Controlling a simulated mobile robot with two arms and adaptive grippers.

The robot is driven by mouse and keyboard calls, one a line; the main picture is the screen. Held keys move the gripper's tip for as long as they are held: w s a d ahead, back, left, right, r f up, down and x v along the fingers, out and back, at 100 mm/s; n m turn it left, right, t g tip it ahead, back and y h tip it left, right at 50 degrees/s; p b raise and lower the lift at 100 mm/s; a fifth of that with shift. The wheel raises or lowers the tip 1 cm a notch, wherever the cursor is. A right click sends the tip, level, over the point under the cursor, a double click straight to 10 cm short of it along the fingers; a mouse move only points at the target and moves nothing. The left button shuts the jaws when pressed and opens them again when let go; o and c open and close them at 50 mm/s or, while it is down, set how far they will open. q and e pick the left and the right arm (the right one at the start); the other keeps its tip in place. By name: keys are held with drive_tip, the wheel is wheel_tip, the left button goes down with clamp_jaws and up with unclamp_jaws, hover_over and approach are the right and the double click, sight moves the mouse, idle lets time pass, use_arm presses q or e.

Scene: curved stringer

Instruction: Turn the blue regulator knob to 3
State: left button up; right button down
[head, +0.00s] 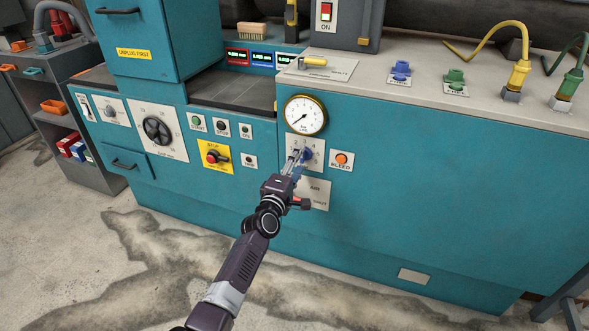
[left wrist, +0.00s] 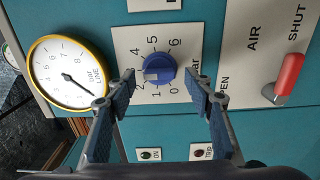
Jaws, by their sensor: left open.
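The blue regulator knob (left wrist: 158,69) sits on a white plate (left wrist: 178,48) with a number scale around it. A pale bar on the knob's face lies roughly level in the left wrist view; I cannot tell exactly which number it marks. The 3 is not clearly visible beside the left-hand finger. My left gripper (left wrist: 161,84) is open, with one finger on each side of the knob; I see no clear contact. In the head view the left gripper (head: 296,161) reaches up to the knob (head: 307,155) and partly covers its plate. My right gripper is not in view.
A round yellow-rimmed gauge (head: 305,116) is just above the knob. An orange bleed button (head: 341,158) is to its right. An AIR plate (head: 318,195) with a red-handled lever (left wrist: 288,78) is below. A yellow stop panel (head: 215,156) is to the left. The floor in front is clear.

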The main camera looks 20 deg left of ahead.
use_arm(q)
drive_tip(key=s, duration=1.2)
drive_tip(key=shift+a, duration=0.2)
drive_tip(key=shift+f, duration=0.1)
